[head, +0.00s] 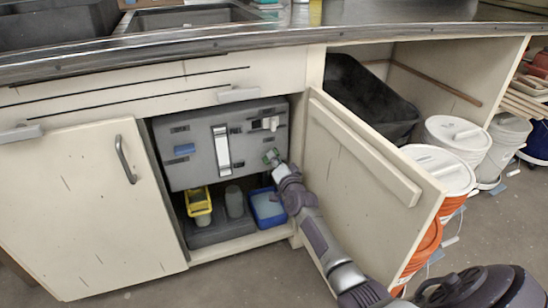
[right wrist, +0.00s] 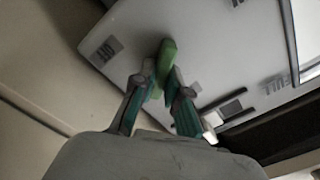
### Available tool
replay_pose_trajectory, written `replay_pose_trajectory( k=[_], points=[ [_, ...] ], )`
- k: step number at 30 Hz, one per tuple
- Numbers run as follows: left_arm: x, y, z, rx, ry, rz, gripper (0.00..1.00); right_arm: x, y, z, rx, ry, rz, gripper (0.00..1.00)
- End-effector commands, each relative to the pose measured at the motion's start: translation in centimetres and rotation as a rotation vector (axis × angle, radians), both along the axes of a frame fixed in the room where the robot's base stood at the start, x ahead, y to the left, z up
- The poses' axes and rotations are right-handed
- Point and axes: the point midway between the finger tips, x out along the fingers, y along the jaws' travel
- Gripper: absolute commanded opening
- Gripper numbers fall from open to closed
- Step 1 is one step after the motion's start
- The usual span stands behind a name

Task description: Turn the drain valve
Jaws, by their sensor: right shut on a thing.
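The drain valve's green lever (right wrist: 166,56) stands out from a light grey panel in the right wrist view. My right gripper (right wrist: 160,88) is shut on the lever, with a finger on each side. The panel has an "OFF" label (right wrist: 105,50) left of the lever and a "FULL" label (right wrist: 278,82) to its right. In the head view the grey panel (head: 202,160) fills the upper part of the open cabinet. My right gripper (head: 271,158) is at the panel's lower right and hides most of the lever there. My left gripper is not in view.
The open cabinet door (head: 360,165) stands right of my right arm. Under the panel are a yellow container (head: 198,201), a grey cylinder (head: 234,201) and a blue tray (head: 268,208). A black tub (head: 365,95) and several lidded buckets (head: 455,137) stand at right.

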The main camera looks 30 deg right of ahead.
Motion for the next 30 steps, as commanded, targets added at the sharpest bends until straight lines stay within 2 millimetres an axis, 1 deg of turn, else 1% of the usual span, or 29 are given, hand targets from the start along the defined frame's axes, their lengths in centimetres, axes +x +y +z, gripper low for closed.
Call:
replay_pose_trajectory(
  k=[9, 15, 24, 30],
  points=[
    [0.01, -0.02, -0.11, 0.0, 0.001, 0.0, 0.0, -0.06, -0.07, -0.36, 0.286, -0.066, 0.001, 0.0],
    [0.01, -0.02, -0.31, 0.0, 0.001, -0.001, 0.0, -0.06, -0.1, -0.45, 0.434, -0.102, 0.0, 0.0],
    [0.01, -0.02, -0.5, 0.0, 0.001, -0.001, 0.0, -0.06, -0.1, -0.51, 0.575, -0.135, -0.001, 0.0],
    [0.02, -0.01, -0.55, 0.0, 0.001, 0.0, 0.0, -0.06, -0.09, -0.53, 0.611, -0.143, 0.0, 0.0]
  ],
)
